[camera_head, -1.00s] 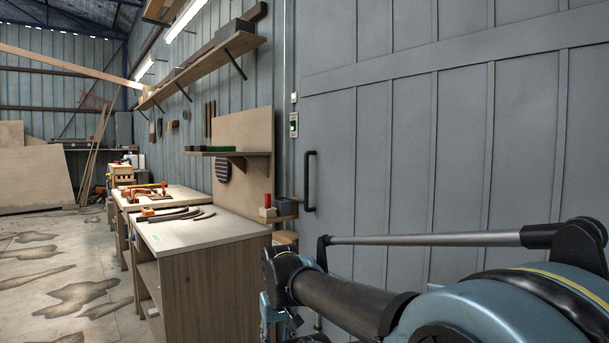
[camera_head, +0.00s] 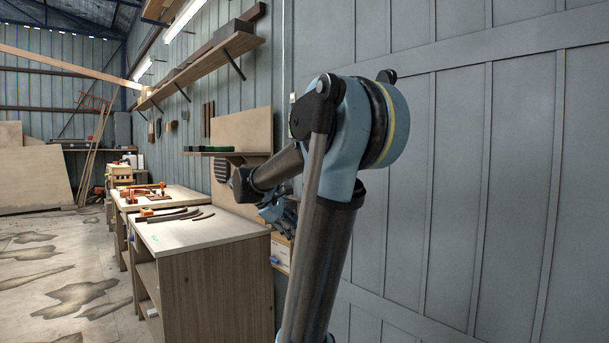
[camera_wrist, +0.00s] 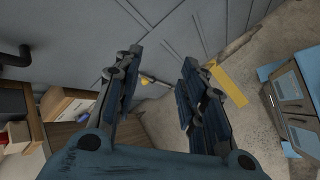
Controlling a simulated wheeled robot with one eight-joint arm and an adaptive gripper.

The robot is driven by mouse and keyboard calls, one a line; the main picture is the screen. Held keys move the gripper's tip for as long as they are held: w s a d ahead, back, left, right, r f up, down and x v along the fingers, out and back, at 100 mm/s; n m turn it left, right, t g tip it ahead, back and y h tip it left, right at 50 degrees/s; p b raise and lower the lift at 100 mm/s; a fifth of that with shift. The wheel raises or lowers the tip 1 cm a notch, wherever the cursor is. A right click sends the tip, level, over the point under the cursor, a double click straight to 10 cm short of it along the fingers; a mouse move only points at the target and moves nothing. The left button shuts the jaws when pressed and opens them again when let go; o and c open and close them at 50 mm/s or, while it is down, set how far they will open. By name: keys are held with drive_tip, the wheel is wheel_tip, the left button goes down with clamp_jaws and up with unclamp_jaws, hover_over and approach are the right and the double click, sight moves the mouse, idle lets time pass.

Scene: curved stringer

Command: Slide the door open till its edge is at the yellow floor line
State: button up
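The grey panelled door (camera_head: 450,180) fills the right half of the head view. Its handle is hidden behind my raised arm there. My gripper (camera_head: 278,213) is partly hidden beyond the arm links, near the door's left side. In the wrist view my gripper (camera_wrist: 162,68) has its two dark fingers spread apart with nothing between them. Grey panelling, apparently the door (camera_wrist: 200,25), lies beyond the fingertips. A yellow strip (camera_wrist: 228,83), apparently the floor line, lies on the concrete right of the fingers. A dark rounded bar end at the far left may be the handle; I cannot be sure.
A wooden workbench (camera_head: 205,232) with tools on top stands left of my arm, close to the gripper. A backboard (camera_head: 255,130) with a small shelf rises behind it, below a long wall shelf (camera_head: 215,55). The floor (camera_head: 60,275) at left is open.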

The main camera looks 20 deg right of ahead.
drive_tip(key=w+a+r+n+h, duration=0.1)
drive_tip(key=w+r+n+h, duration=0.2)
drive_tip(key=w+r, duration=0.45)
drive_tip(key=w+r+n+h, duration=0.3)
drive_tip(key=w+r, duration=0.1)
drive_tip(key=w, duration=0.7)
drive_tip(key=w+a+r+n+h, duration=0.1)
drive_tip(key=w+r+n+h, duration=0.3)
drive_tip(key=w, duration=0.5)
drive_tip(key=w+d+r+m+y, duration=0.1)
drive_tip(key=w+d, duration=0.1)
drive_tip(key=d, duration=1.4)
drive_tip(key=shift+w+d+r+t, duration=0.2)
drive_tip(key=shift+w+d+t, duration=0.05)
drive_tip(key=shift+t, duration=0.15)
clamp_jaws()
